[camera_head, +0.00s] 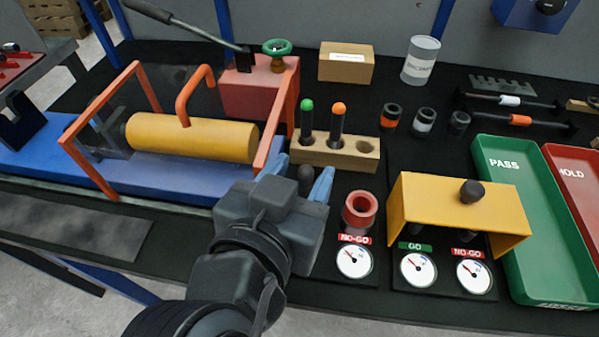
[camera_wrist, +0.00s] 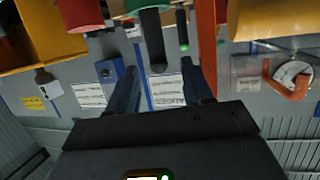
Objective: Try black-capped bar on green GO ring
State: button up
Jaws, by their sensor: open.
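The black-capped bar shows its dark rounded top (camera_head: 305,178) between my fingers in the head view. In the wrist view, which is upside down, the dark bar (camera_wrist: 155,42) stands up from the green ring (camera_wrist: 132,6). How deep it sits in the ring cannot be told. My gripper (camera_head: 298,181) is open, its blue fingers on either side of the bar; they also show in the wrist view (camera_wrist: 163,85). My wrist hides the green ring in the head view. The red NO-GO ring (camera_head: 360,211) stands just to the right.
A wooden block (camera_head: 318,152) behind holds green-capped (camera_head: 307,118) and orange-capped (camera_head: 338,120) bars and has an empty hole. A yellow bridge (camera_head: 428,207) with a dark knob stands right, before the green PASS tray (camera_head: 555,275). An orange frame (camera_head: 88,150) with a yellow cylinder stands left.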

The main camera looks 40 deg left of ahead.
jog(key=v, duration=0.7)
jog(key=shift+s+d+b, duration=0.15)
jog(key=shift+s+b, duration=0.2)
jog(key=shift+r, duration=0.15)
dwell(0.8)
